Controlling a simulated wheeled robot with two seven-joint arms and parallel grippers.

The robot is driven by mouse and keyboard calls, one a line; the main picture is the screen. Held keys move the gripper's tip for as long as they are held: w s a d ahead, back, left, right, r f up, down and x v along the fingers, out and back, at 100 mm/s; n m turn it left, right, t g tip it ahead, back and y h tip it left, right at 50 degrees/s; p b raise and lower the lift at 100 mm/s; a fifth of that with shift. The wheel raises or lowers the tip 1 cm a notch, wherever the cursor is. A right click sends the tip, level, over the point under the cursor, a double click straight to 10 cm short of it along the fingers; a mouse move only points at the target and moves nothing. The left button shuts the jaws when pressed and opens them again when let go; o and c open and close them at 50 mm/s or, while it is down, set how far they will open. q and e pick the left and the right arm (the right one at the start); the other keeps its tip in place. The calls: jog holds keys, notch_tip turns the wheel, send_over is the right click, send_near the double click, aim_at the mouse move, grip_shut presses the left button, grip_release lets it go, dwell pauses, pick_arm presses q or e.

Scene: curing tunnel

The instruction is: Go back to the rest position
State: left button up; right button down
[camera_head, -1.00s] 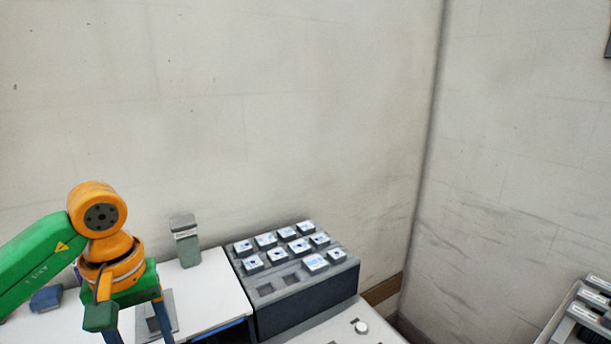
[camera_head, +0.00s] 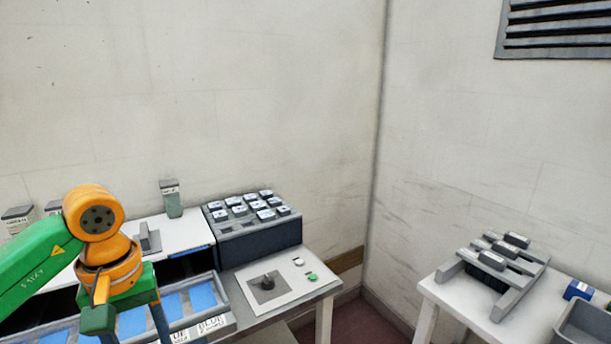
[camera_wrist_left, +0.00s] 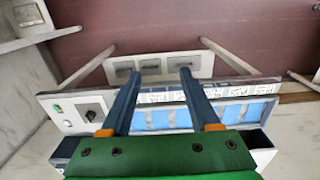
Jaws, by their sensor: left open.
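My left arm comes in from the left in the head view, with its left gripper (camera_wrist_left: 158,75) pointing down and its tips cut off by the frame's lower edge. In the left wrist view its two blue fingers stand apart with nothing between them. It hangs over the front of the blue-lined tray (camera_head: 222,325), which carries printed labels. My right gripper is in no view.
A grey rack (camera_head: 262,241) with several labelled blocks stands behind a control panel (camera_head: 285,293) with a dark knob and green button. A white table (camera_head: 452,301) at right bears a grey stand (camera_head: 527,284) and a grey bin (camera_head: 583,341). Floor shows between the tables.

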pick_arm(q)
jog(key=w+d+f+n+h, duration=0.3)
jog(key=d+n+h, duration=0.4)
jog(key=d, duration=0.4)
jog(key=w+d+f+n+h, duration=0.2)
jog(key=d+n+h, duration=0.4)
jog(key=d+h, duration=0.3)
jog(key=w+a+f+n+t+y, duration=0.35)
jog(key=f+n+t, duration=0.4)
jog(key=n, duration=0.55)
jog(key=w+a+f+n+t+y, duration=0.2)
jog(key=w+f+n+t, duration=0.35)
jog(key=f+n, duration=0.55)
jog(key=s+a+f+n+g+y, duration=0.2)
jog(key=s+a+f+n+y, duration=0.2)
jog(key=s+f+n, duration=0.5)
jog(key=s+a+f+n+g+y, duration=0.2)
jog(key=s+a+f+n+y, duration=0.25)
jog(key=s+f+n, duration=0.4)
jog(key=s+a+f+n+g+y, duration=0.1)
jog(key=s+f+n+g, duration=0.3)
jog(key=s, duration=0.9)
jog(key=s+f+n+g+y, duration=0.1)
jog(key=s+f+n+g, duration=0.3)
jog(key=s+f, duration=0.4)
jog(key=s, duration=0.4)
jog(key=shift+s+a+f+n, duration=0.15)
jog(key=shift+s+a+n, duration=0.2)
jog(key=shift+s+a, duration=0.05)
